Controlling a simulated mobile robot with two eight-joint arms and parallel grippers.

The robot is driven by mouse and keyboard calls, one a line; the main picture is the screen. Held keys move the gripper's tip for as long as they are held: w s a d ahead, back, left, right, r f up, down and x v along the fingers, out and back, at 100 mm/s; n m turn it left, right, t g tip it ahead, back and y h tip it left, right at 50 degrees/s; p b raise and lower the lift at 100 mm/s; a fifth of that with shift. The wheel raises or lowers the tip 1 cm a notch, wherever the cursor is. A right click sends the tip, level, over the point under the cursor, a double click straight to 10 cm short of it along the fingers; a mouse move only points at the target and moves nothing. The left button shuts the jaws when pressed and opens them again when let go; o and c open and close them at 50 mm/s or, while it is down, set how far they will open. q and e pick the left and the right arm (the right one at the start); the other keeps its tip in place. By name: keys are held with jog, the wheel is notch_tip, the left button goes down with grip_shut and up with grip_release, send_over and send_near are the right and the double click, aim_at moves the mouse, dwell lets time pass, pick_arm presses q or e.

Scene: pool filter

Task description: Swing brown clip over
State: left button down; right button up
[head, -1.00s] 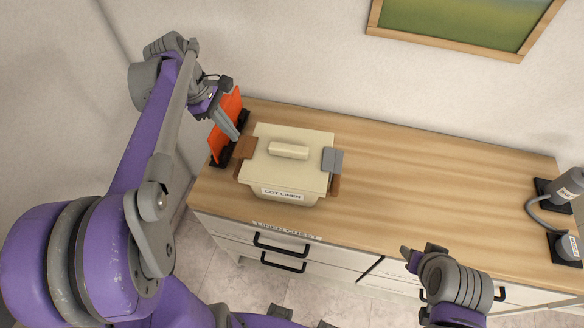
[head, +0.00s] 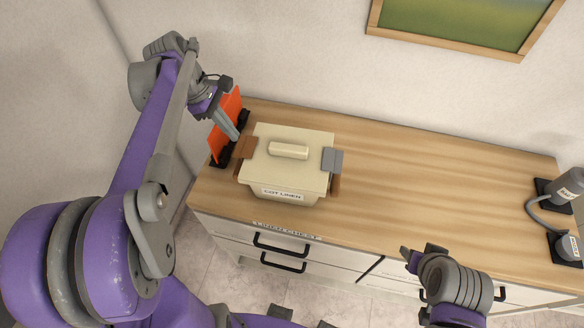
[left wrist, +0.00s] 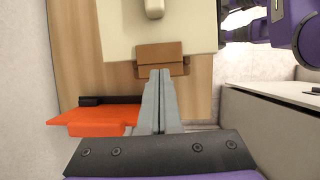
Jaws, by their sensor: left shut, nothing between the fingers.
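The brown clip (head: 246,147) is on the left side of the cream box labelled COT LINEN (head: 283,194). It also shows in the left wrist view (left wrist: 160,54), against the edge of the box's lid. My left gripper (head: 237,137) is shut and empty, its fingertips close to the brown clip. In the left wrist view the shut fingers (left wrist: 159,75) end at the clip's lower edge; I cannot tell if they touch it. A grey clip (head: 332,160) is on the box's right side. My right gripper (head: 408,256) is near the counter's front edge, its jaws unclear.
An orange panel (head: 225,125) in a black stand is just left of the box, close to my left fingers. It shows in the left wrist view (left wrist: 95,121). The wooden counter (head: 430,180) between is clear.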

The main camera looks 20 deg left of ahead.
pick_arm(q)
jog(key=shift+f+b, duration=0.7)
jog(key=shift+f, duration=0.65)
pick_arm(e)
jog(key=shift+s+f, duration=0.25)
jog(key=shift+f, duration=0.3)
jog(key=shift+s+f, duration=0.2)
jog(key=shift+f, duration=0.3)
pick_arm(q)
jog(key=shift+a+f, duration=0.15)
jog(key=shift+a, duration=0.1)
pick_arm(e)
jog(key=shift+f, duration=0.15)
pick_arm(q)
jog(key=shift+s+a+f+b, duration=0.15)
jog(key=shift+a+f+b, duration=0.15)
jog(key=shift+a, duration=0.3)
pick_arm(e)
jog(key=shift+s+f, duration=0.15)
jog(key=shift+f, duration=0.15)
pick_arm(q)
jog(key=shift+f, duration=0.1)
pick_arm(e)
jog(key=shift+f, duration=0.1)
